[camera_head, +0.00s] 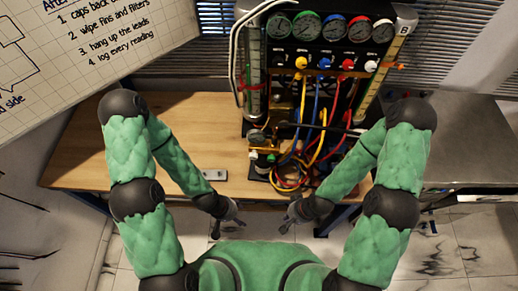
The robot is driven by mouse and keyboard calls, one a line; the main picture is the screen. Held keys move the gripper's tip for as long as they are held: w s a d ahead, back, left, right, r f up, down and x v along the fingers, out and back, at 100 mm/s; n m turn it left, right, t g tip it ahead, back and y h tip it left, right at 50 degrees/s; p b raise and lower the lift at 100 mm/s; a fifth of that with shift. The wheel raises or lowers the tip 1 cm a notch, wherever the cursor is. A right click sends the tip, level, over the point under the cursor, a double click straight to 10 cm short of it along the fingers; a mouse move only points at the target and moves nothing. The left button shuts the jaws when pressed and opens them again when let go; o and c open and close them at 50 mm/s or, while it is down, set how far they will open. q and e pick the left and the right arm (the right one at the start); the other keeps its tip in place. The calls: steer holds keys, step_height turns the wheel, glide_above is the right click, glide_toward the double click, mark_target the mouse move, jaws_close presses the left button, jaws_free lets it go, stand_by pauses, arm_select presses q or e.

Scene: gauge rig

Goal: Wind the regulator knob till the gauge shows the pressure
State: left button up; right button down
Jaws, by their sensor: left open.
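The gauge rig (318,12) stands at the back of the wooden bench, with a row of several round gauges, among them a green-rimmed gauge (279,27) and a red-rimmed gauge (358,30). Their needles are too small to read. Coloured knobs sit below: a yellow knob (301,63), a blue knob (324,63) and a red knob (347,64). A small dial (257,136) sits low at the rig's left; I cannot tell which knob is the regulator's. My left gripper (228,228) is open and empty at the bench's front edge. My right gripper (286,226) is nearby, touching no knob; its opening is unclear.
Yellow, blue and red hoses (322,135) hang and coil before the rig. The wooden bench (110,150) is mostly clear at left, with a small metal plate (214,175). A grey table (465,140) stands at right. A whiteboard (75,60) hangs upper left.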

stand_by(0.6)
step_height(320, 180, down, 11)
steer(key=b, duration=1.1)
stand_by(0.7)
